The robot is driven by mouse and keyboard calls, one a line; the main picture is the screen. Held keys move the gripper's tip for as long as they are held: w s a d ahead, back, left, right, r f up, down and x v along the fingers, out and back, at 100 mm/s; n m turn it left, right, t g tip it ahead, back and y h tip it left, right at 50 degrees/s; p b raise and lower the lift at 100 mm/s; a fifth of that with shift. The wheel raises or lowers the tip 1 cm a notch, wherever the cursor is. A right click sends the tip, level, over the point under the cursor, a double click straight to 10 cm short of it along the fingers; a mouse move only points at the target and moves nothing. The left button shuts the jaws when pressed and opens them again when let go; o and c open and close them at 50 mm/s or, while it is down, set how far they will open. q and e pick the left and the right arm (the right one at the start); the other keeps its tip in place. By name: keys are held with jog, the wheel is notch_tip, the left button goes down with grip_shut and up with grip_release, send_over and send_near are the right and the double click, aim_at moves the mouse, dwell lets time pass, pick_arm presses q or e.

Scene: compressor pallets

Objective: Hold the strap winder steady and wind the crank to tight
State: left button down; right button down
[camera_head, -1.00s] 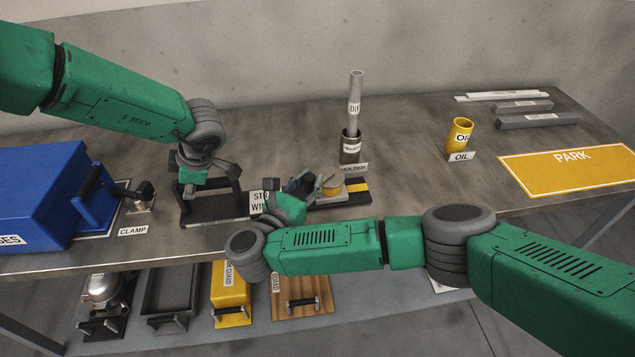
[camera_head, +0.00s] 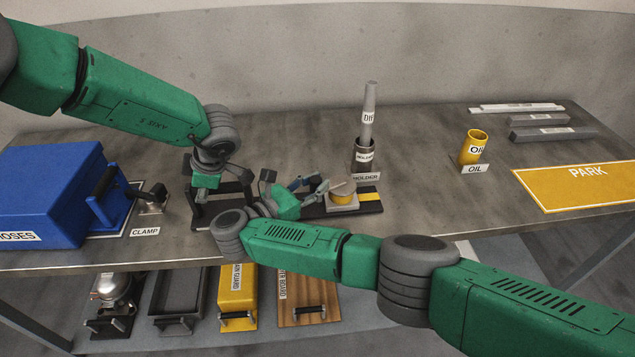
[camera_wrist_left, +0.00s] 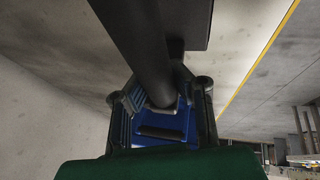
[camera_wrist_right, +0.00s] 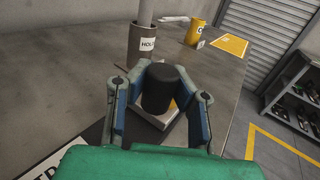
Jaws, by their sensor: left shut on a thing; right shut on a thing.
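My right arm hides the base's middle and the winder's label.
A holder (camera_head: 364,157) with a grey rod stands just behind the winder. The blue case (camera_head: 45,190) and clamp (camera_head: 152,203) are at the left. A yellow oil cup (camera_head: 473,148) and the PARK mat (camera_head: 580,186) are at the right. Trays and guards fill the lower shelf.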

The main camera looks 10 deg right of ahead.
jog(key=shift+a, duration=0.35)
jog(key=c, duration=1.3)
grip_release()
jog(key=shift+d, duration=0.1)
jog(key=shift+r, duration=0.1)
notch_tip(320, 180, up, 10)
jog(key=shift+f, duration=0.1)
